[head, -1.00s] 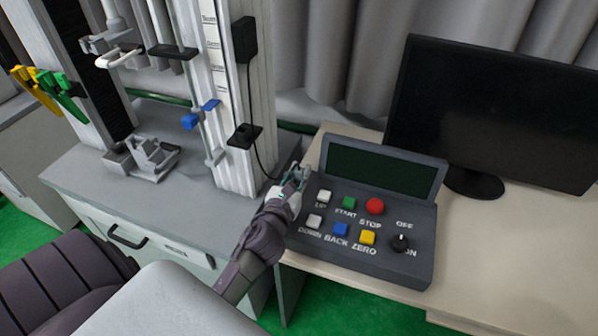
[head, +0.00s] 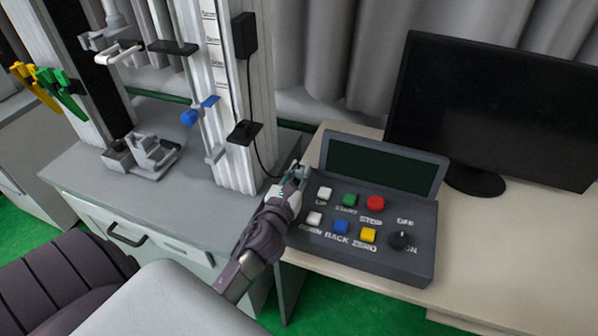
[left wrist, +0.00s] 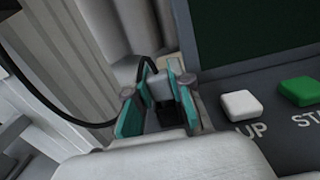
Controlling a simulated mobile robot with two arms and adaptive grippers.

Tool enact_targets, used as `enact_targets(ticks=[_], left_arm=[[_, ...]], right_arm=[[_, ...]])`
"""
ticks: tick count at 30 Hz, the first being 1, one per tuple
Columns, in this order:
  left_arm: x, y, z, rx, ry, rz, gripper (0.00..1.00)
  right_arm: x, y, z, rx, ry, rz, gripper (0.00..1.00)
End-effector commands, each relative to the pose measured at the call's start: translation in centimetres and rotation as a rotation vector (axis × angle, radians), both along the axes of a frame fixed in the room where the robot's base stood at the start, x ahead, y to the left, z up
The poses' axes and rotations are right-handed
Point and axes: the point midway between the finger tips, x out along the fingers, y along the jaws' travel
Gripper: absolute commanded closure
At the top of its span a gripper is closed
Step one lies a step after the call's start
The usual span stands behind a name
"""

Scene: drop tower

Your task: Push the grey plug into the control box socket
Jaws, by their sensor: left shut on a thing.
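The dark grey control box (head: 385,262) stands on the pale desk and carries several coloured buttons, a knob and a raised dark screen. My left gripper (head: 297,172) is at its left edge, beside the white UP button. In the left wrist view the teal-padded fingers (left wrist: 158,112) are shut on the grey plug (left wrist: 159,87), with a black cable bending up from it. A dark patch shows between the fingers just below the plug; I cannot tell whether it is the socket. The plug is hidden in the head view, and whether it touches the box is unclear. My right gripper is not in view.
The drop tower column (head: 222,100) rises left of the box, with black blocks and a blue clamp (head: 190,117) on it. The black cable (head: 256,160) hangs from it towards my left gripper. A monitor (head: 490,110) stands behind the box. The desk's right part is clear.

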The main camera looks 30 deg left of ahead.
Motion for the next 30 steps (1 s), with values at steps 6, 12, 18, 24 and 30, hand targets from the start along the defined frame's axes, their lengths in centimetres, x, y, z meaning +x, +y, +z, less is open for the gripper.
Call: enact_targets(ticks=[6,12,18,24,30], left_arm=[[-0.1,-0.1,-0.8,-0.003,0.014,0.0,0.76],[-0.2,-0.1,-0.9,-0.004,0.017,0.0,0.5],[-0.2,-0.1,-1.1,-0.006,0.019,0.0,0.5],[-1.6,-0.5,-1.1,-0.007,0.02,0.0,0.5],[-4.9,-1.2,-1.0,-0.007,0.018,0.003,0.5]], right_arm=[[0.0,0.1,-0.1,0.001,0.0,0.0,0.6],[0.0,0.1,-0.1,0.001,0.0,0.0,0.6],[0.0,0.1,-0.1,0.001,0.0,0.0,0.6],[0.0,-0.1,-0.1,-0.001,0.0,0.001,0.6],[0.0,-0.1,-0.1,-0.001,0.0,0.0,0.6]])
